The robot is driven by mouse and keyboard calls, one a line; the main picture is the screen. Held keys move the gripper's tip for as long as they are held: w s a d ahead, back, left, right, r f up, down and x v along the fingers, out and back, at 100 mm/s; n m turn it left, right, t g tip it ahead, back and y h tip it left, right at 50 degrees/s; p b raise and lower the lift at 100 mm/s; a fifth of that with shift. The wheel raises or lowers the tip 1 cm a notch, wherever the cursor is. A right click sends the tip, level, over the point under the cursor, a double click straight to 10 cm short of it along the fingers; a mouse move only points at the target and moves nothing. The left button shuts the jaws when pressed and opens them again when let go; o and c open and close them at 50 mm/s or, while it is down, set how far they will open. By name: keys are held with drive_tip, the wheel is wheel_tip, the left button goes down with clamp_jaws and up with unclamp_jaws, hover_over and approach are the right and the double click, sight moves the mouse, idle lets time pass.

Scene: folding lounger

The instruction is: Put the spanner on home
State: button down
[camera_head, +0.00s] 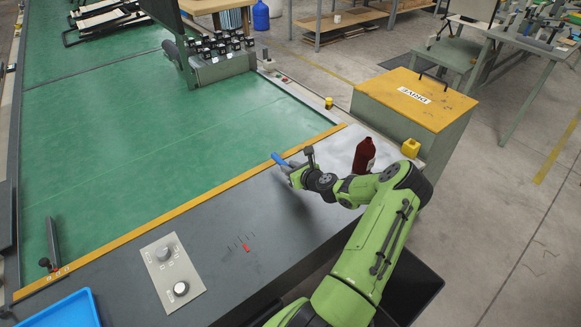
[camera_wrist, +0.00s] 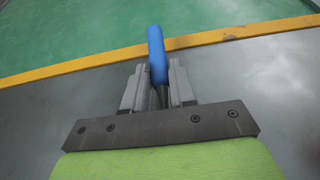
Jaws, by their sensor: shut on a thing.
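My gripper (camera_head: 290,172) is shut on a tool with a blue handle (camera_head: 279,159). In the wrist view the blue handle (camera_wrist: 156,52) sticks out beyond the fingers (camera_wrist: 160,88), with a thin grey shaft between them. The tool's other end is hidden, so I cannot tell from its shape that it is the spanner. My gripper is over the grey bench top (camera_head: 200,225), close to the yellow strip (camera_head: 215,190). No place marked home is readable; a small red mark (camera_head: 246,248) with dark lines lies on the bench top.
A dark red bottle (camera_head: 364,156) stands just right of my gripper. A panel with two knobs (camera_head: 172,272) and a blue tray (camera_head: 66,311) are at the front left. The green surface (camera_head: 150,130) beyond the strip is mostly clear. A yellow-topped cabinet (camera_head: 415,98) stands at the right.

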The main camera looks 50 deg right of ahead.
drive_tip(key=shift+f+b, duration=0.65)
drive_tip(key=shift+f, duration=0.45)
drive_tip(key=shift+f, duration=0.35)
drive_tip(key=c, duration=0.8)
unclamp_jaws()
drive_tip(key=shift+c, duration=0.2)
drive_tip(key=p+v, duration=0.2)
drive_tip(key=v, duration=1.3)
drive_tip(key=shift+s+r, duration=0.2)
drive_tip(key=shift+s, duration=0.2)
